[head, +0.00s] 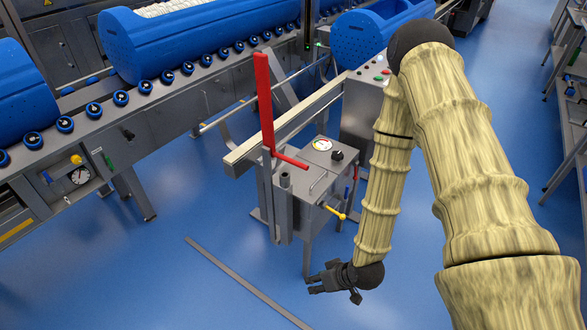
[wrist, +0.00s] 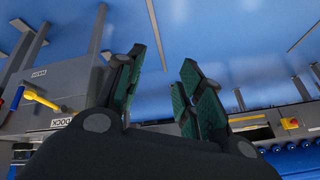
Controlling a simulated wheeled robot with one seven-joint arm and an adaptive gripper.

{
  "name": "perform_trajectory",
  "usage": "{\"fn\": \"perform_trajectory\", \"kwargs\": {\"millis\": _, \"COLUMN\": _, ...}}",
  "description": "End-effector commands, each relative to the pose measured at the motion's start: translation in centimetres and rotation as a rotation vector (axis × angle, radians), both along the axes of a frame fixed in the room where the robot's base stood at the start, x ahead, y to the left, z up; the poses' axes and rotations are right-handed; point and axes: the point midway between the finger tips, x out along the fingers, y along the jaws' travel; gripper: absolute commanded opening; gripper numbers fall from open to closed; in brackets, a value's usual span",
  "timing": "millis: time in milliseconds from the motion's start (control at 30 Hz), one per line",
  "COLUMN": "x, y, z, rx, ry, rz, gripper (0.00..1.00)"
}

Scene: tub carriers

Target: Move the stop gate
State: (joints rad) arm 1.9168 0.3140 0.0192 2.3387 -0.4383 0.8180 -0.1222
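A red upright bar (head: 264,100), which looks like the stop gate, stands at the near corner of a grey control stand, with a short red arm (head: 290,160) at its lower part. A lever with a yellow grip (head: 335,212) sticks out from the stand's front; a yellow grip also shows at the left of the wrist view (wrist: 40,98). My gripper (head: 314,283) is low, in front of the stand and below the lever, touching neither. In the wrist view its green-padded fingers (wrist: 165,78) are apart with nothing between them.
The grey stand (head: 311,190) has a gauge and knob on top. Behind it, a roller conveyor (head: 160,115) carries blue tubs (head: 190,38). A button box (head: 365,105) stands behind my arm. A flat grey strip (head: 245,282) lies on the otherwise open blue floor. A labelled panel (wrist: 60,85) fills the wrist view's left.

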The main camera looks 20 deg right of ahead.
Motion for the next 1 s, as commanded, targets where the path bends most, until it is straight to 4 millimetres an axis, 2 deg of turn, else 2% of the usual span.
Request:
{"fn": "perform_trajectory", "kwargs": {"millis": 33, "x": 2.5, "y": -0.2, "z": 0.5, "rx": 0.026, "ry": -0.072, "rz": 0.018, "gripper": 0.37}}
{"fn": "perform_trajectory", "kwargs": {"millis": 200, "x": 9.0, "y": -1.0, "z": 4.0, "rx": 0.091, "ry": -0.303, "rz": 0.099, "gripper": 0.37}}
{"fn": "perform_trajectory", "kwargs": {"millis": 400, "x": 15.3, "y": -2.8, "z": 9.4, "rx": 0.135, "ry": -0.59, "rz": 0.192, "gripper": 0.37}}
{"fn": "perform_trajectory", "kwargs": {"millis": 500, "x": 17.6, "y": -4.1, "z": 12.3, "rx": 0.144, "ry": -0.736, "rz": 0.235, "gripper": 0.37}}
{"fn": "perform_trajectory", "kwargs": {"millis": 600, "x": 19.4, "y": -5.4, "z": 15.1, "rx": 0.144, "ry": -0.873, "rz": 0.275, "gripper": 0.37}}
{"fn": "perform_trajectory", "kwargs": {"millis": 733, "x": 20.7, "y": -6.9, "z": 18.2, "rx": 0.137, "ry": -1.016, "rz": 0.318, "gripper": 0.37}}
{"fn": "perform_trajectory", "kwargs": {"millis": 900, "x": 21.3, "y": -8.0, "z": 20.5, "rx": 0.126, "ry": -1.124, "rz": 0.353, "gripper": 0.37}}
{"fn": "perform_trajectory", "kwargs": {"millis": 1000, "x": 21.5, "y": -8.2, "z": 21.0, "rx": 0.122, "ry": -1.148, "rz": 0.36, "gripper": 0.37}}
